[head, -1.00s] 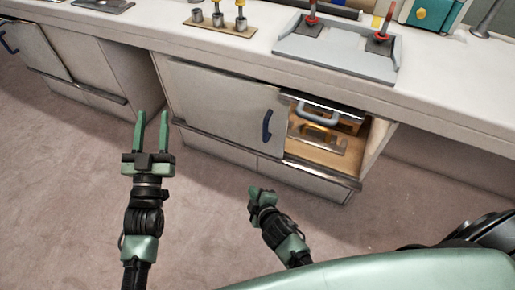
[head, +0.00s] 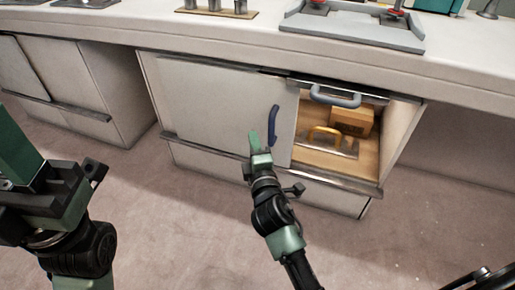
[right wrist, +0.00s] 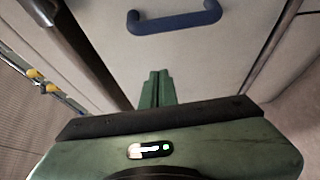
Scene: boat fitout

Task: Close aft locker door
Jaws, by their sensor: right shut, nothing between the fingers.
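A pale locker door (head: 215,105) with a dark blue upright handle (head: 273,127) covers the left part of a cabinet under the counter. To its right the cabinet stands open, showing a wooden interior (head: 368,160). My right gripper (head: 255,138) is shut and empty, pointing at the door just left of the handle in the head view. In the right wrist view, the handle (right wrist: 175,18) lies ahead of the closed fingers (right wrist: 157,78); contact cannot be told. My left gripper (head: 45,175) is at the lower left, partly cut off, its opening unclear.
Inside the opening are a wooden box (head: 352,120), a yellow handle (head: 324,132) and a grey handle (head: 335,97) near the top. A grey tray (head: 350,27) sits on the counter (head: 200,32). Another cabinet (head: 90,75) stands left. The floor (head: 170,230) is clear.

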